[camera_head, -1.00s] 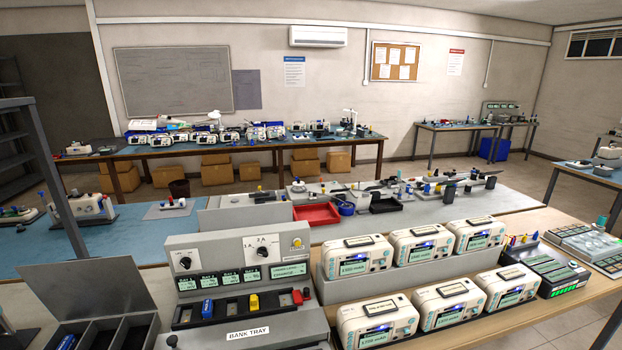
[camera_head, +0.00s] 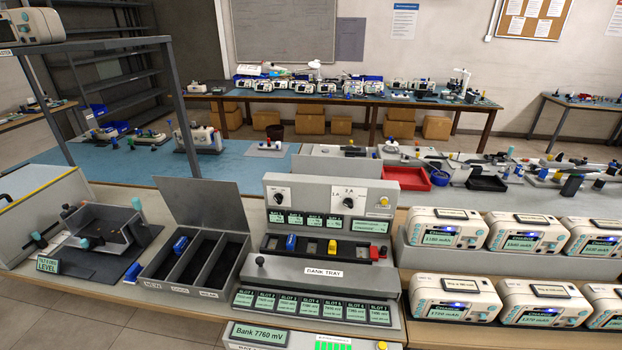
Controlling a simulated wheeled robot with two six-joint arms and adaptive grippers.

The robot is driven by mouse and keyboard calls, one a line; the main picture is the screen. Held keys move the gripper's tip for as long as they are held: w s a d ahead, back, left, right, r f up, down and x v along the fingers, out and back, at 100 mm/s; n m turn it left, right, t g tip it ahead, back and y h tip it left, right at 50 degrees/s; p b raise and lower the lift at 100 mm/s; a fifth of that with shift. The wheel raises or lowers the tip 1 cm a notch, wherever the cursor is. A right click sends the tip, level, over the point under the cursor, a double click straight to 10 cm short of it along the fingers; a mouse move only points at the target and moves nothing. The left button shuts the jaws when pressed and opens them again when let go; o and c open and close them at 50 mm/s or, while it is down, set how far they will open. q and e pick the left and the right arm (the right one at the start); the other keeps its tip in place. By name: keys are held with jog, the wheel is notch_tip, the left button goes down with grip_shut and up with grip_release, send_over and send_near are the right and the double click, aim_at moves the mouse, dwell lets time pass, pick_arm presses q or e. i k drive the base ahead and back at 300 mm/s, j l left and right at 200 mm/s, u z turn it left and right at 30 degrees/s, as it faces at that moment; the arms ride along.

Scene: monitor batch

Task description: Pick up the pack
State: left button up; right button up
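Several small packs show in the head view, and I cannot tell which one the task means. A blue pack (camera_head: 291,242), a yellow pack (camera_head: 332,247) and a red pack (camera_head: 373,252) sit in the dark slot row of the grey bank device (camera_head: 325,222). Another blue pack (camera_head: 181,244) lies in the left compartment of the open three-compartment bin (camera_head: 243,254). A further blue piece (camera_head: 133,272) lies on the bench left of the bin. Neither of my grippers is in view.
White meters (camera_head: 445,229) stand in two rows at the right. A bank tray ledge (camera_head: 323,273) with a black knob lies in front of the packs. A grey frame post (camera_head: 181,105) rises at the left, by a tilt-level device (camera_head: 103,224).

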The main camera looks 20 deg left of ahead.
aim_at(292, 240)
jog(key=k+l+u, duration=0.1)
jog(key=u, duration=0.35)
jog(key=k+u, duration=0.15)
jog(key=u, duration=0.25)
jog(key=k+u, duration=0.15)
jog(key=u, duration=0.3)
